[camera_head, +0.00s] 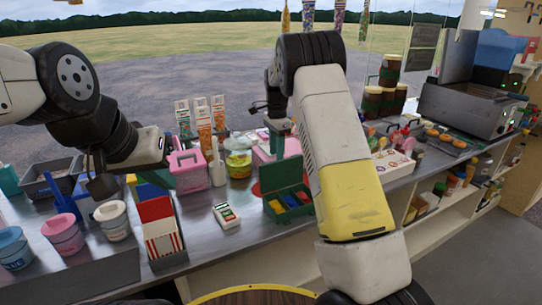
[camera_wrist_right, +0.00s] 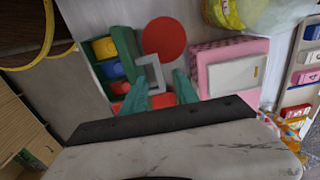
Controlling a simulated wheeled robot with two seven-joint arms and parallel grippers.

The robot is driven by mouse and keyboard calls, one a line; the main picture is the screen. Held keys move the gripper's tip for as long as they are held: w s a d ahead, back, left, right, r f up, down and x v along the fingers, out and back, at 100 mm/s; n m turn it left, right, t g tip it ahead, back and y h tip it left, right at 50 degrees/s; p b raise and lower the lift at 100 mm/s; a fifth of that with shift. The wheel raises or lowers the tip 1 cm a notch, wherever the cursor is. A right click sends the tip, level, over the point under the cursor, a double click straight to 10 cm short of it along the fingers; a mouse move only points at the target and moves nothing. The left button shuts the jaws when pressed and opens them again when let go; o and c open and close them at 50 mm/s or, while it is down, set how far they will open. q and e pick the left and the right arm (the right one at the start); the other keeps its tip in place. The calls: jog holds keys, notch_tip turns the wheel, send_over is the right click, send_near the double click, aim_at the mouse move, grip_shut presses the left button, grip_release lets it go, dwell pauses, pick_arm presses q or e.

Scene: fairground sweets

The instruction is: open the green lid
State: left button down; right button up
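The green box (camera_head: 290,205) stands on the metal counter with small coloured blocks in its compartments. Its green lid (camera_head: 281,174) stands upright at the box's back edge, so the inside shows. In the right wrist view the lid (camera_wrist_right: 126,45) is seen nearly edge-on, with a grey square handle (camera_wrist_right: 150,74) sticking out from it. My right gripper (camera_wrist_right: 160,92) has its two teal fingers apart, with the handle close to their tips; I cannot tell if they touch it. My left gripper (camera_head: 152,172) hangs over the left side of the counter; its fingers are unclear.
A red disc (camera_wrist_right: 163,40) lies beside the box. A pink box (camera_head: 187,172), a jar with a yellow-green lid (camera_head: 238,160) and a white card (camera_head: 226,215) are left of it. Tubs (camera_head: 63,234) and a striped carton (camera_head: 162,239) fill the left. A griddle (camera_head: 467,108) stands right.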

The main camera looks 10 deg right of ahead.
notch_tip(320, 180, up, 8)
dwell(0.4)
jog(key=s+d+r+n+t+y, duration=0.1)
jog(key=s+d+r+n+t, duration=0.15)
jog(key=s+r, duration=0.5)
jog(key=s+d+r+n+t+y, duration=0.1)
jog(key=s+r+n, duration=0.3)
jog(key=s, duration=0.7)
jog(key=s+f+n+t, duration=0.2)
jog(key=s+n, duration=0.6)
jog(key=s, duration=1.1)
jog(key=shift+s+a+f+t, duration=0.15)
jog(key=shift+a+f+t, duration=0.25)
jog(key=shift+f, duration=0.4)
